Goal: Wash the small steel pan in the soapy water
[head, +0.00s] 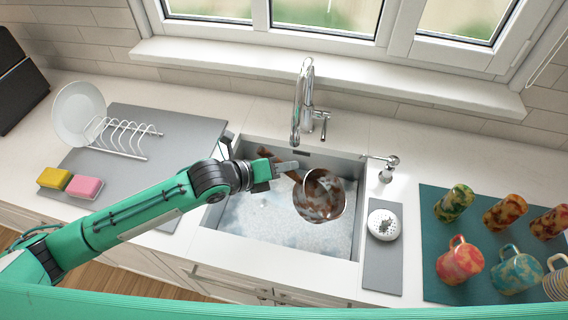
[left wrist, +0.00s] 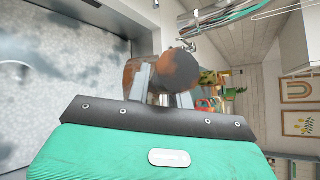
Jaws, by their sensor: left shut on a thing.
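The small steel pan (head: 322,198) is over the sink, tilted with its inside facing up; brown stains cover much of it. My left gripper (head: 284,168) is shut on its brown handle, which also shows between the fingers in the left wrist view (left wrist: 180,68). The soapy water (head: 262,222) fills the sink basin (head: 358,228), with pale foam patches; it also shows in the left wrist view (left wrist: 60,85). I cannot tell whether the pan's lower edge touches the water. My right gripper is not in view.
The faucet (head: 302,105) stands behind the sink and a soap dispenser (head: 387,170) at its right back corner. A white scrubber (head: 384,224) lies on a grey mat. Mugs stand on a teal mat (head: 430,205). Left are a plate rack (head: 125,135) and yellow (head: 55,178) and pink (head: 86,187) sponges.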

